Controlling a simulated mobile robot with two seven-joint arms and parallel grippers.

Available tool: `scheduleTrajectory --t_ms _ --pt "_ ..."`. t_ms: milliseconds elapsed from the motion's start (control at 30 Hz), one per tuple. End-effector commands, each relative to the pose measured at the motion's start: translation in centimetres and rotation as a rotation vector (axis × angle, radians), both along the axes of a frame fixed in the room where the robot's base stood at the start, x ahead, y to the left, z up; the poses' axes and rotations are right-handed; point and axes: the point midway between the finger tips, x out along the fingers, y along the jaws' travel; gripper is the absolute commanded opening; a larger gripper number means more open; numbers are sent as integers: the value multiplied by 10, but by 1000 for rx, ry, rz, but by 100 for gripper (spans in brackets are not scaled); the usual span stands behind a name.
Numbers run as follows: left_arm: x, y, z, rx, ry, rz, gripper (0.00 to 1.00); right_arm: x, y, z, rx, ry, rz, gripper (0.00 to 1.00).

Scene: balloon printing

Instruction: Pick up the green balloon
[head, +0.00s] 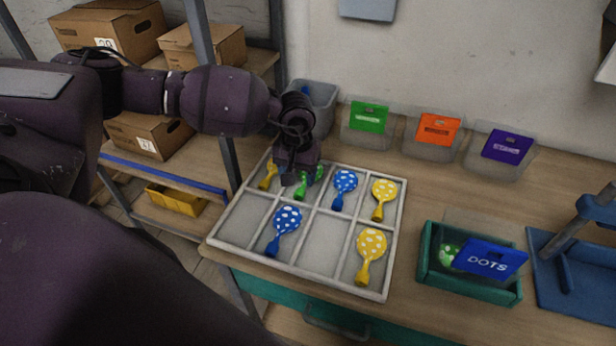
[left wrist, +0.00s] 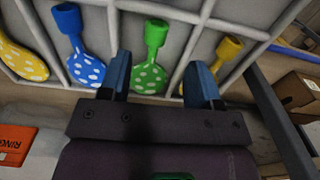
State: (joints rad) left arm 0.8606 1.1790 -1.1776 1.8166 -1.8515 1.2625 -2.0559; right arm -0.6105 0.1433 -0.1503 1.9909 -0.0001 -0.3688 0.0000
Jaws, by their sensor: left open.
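The green balloon (head: 305,184) with white dots lies in a back-row compartment of the white divided tray (head: 397,240). My left gripper (head: 292,180) is over the tray's back left and hides part of it. In the left wrist view the green balloon (left wrist: 152,77) lies between the open blue fingers of my left gripper (left wrist: 161,80), its narrow neck pointing away from the palm. No grip on it is visible; I cannot tell the exact height of the fingers above it. My right gripper is not in view.
A yellow balloon (head: 267,177) and a dotted blue balloon (head: 345,184) lie in neighbouring compartments, divided by raised walls. Other blue and yellow balloons lie in the tray. Labelled bins (head: 432,137) stand behind. A green box (head: 432,279) with a DOTS sign stands right.

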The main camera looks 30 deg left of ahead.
Motion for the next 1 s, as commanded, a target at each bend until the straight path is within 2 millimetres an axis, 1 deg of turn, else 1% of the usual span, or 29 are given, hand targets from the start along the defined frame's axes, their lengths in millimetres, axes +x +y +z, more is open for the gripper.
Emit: scheduleTrajectory --t_ms 67,267,400,500,700,733,767,1000 --pt "1 -1 -6 -1 1 1 57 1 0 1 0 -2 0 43" --pt "5 -6 -32 -1 2 1 57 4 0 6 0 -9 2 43" --pt "5 -5 -47 0 1 2 57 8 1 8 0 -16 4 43" --pt "5 -5 -51 -1 0 1 57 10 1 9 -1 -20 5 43" --pt "5 -5 -51 -1 0 1 57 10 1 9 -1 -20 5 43" --pt "5 -5 -51 -1 0 1 56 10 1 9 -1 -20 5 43" --pt "5 -5 -51 -1 0 1 51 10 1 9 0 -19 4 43" --pt "5 -5 -51 -1 0 2 15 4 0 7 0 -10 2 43"
